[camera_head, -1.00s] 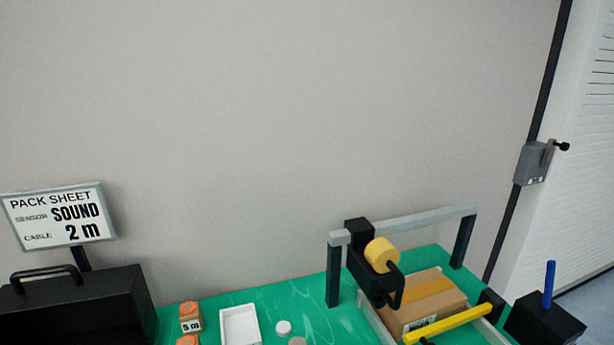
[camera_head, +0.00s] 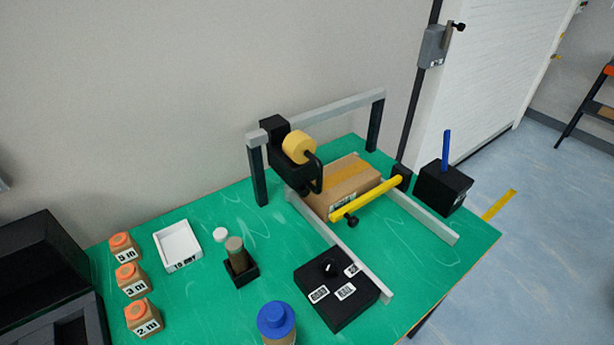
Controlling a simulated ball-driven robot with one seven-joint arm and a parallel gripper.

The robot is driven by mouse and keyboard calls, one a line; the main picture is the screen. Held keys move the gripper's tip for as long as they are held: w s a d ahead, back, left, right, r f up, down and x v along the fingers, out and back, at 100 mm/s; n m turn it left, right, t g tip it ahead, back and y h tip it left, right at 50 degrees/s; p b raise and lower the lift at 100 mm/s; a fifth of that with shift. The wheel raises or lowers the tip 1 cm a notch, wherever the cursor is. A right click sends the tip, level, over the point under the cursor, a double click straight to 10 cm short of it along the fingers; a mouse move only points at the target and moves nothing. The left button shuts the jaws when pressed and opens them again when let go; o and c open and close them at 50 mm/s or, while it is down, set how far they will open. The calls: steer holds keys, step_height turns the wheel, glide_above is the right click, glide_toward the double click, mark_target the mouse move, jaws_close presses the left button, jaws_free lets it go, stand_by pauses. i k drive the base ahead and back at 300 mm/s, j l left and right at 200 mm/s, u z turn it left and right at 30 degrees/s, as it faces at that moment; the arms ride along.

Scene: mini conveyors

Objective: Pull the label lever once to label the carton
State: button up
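The brown carton (camera_head: 333,195) with a yellow tape strip along its top sits between two grey rails (camera_head: 425,217) under a grey gantry. A black-and-white label patch shows on its near side. A yellow bar (camera_head: 366,198) crosses in front of the carton. A black tape head with a yellow roll (camera_head: 299,147) hangs at the gantry's left. A black box (camera_head: 442,189) with an upright blue lever (camera_head: 446,146) stands right of the rails, at the table's right side. I cannot tell from markings whether this is the label lever. My gripper is not in view.
The green table (camera_head: 210,211) holds a black dial box (camera_head: 336,289), a white tray (camera_head: 177,246), several small orange-topped blocks at left and a blue-capped cylinder (camera_head: 276,321) at the near edge. A wall switch box (camera_head: 432,47) is behind.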

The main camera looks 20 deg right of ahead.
mark_target(446, 134)
steer(key=i+l+z, duration=0.25)
steer(key=l+z, duration=0.2)
steer(key=i+l+z, duration=0.3)
steer(key=l+z, duration=0.15)
steer(key=i+l+z, duration=0.35)
steer(key=z, duration=0.15)
steer(key=i+l+z, duration=0.15)
steer(key=i+z, duration=0.3)
steer(key=i+l+z, duration=0.15)
steer(key=i, duration=0.35)
steer(key=i+z, duration=0.15)
steer(key=i, duration=0.35)
steer(key=i+u, duration=0.6)
steer(key=u, duration=0.2)
steer(key=i+l+u, duration=0.1)
steer(key=i+u, duration=0.3)
steer(key=i+l+u, duration=0.2)
steer(key=u, duration=0.2)
steer(key=i+u, duration=0.25)
steer(key=u, duration=0.25)
steer(key=i+l+u, duration=0.2)
steer(key=u, duration=0.3)
steer(key=i+l+u, duration=0.25)
steer(key=u, duration=0.25)
steer(key=i+l+u, duration=0.15)
steer(key=l+u, duration=0.2)
steer(key=u, duration=0.15)
steer(key=i+l+u, duration=0.25)
steer(key=l+u, duration=0.25)
steer(key=l, duration=0.2)
